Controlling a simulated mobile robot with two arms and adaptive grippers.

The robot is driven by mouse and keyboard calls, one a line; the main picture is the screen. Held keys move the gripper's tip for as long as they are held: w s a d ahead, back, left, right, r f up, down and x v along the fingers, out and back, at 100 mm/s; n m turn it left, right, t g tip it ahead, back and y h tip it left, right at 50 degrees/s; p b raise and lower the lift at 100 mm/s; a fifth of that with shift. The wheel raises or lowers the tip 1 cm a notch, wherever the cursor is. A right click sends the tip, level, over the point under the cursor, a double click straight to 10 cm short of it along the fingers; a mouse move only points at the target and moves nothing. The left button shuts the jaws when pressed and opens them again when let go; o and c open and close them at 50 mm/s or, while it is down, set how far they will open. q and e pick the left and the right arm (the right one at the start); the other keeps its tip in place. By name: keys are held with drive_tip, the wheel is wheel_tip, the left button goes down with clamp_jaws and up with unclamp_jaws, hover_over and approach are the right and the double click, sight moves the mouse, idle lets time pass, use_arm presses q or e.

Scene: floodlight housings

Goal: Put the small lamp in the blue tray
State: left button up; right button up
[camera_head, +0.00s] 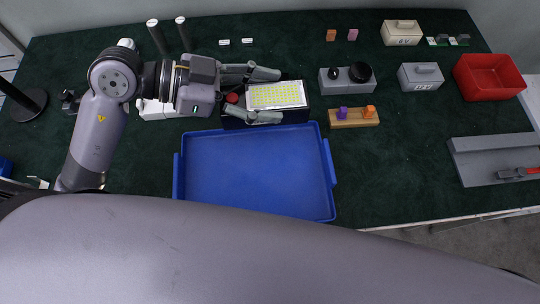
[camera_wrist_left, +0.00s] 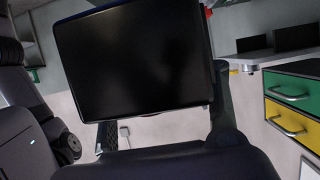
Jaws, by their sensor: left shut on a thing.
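The small lamp (camera_head: 278,95) has a yellow-white LED panel facing up and a black housing. It is at the back edge of the blue tray (camera_head: 258,215); I cannot tell how high it is above the table. My left gripper (camera_head: 272,97) comes from the left and is shut on the lamp, one finger at its far side and one at its near side. In the left wrist view a dark, flat housing face (camera_wrist_left: 135,60) fills the space between the fingers. The blue tray is empty. My right gripper is not in view.
Right of the lamp are a grey block with black knobs (camera_head: 335,85), a wooden holder with purple and orange pieces (camera_head: 354,122) and a grey lidded box (camera_head: 421,77). A red bin (camera_head: 488,77) and grey tray (camera_head: 490,160) stand far right. A red button (camera_head: 232,98) is beside the lamp.

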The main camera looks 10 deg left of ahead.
use_arm(q)
wheel_tip(320, 180, down, 14)
drive_tip(key=shift+a+r+b, duration=0.1)
drive_tip(key=shift+r+b, duration=0.1)
drive_tip(key=shift+b, duration=0.6)
drive_tip(key=shift+f, duration=0.2)
wheel_tip(320, 180, down, 4)
drive_tip(key=shift+f+b, duration=0.1)
drive_tip(key=shift+b, duration=0.2)
drive_tip(key=shift+f, duration=0.1)
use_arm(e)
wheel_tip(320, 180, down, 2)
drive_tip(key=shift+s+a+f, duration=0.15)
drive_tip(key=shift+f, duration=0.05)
use_arm(q)
drive_tip(key=shift+f, duration=0.1)
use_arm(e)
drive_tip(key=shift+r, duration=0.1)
use_arm(q)
drive_tip(key=o, duration=1.2)
drive_tip(key=shift+s, duration=0.1)
drive_tip(key=o, duration=0.4)
drive_tip(key=shift+c, duration=0.2)
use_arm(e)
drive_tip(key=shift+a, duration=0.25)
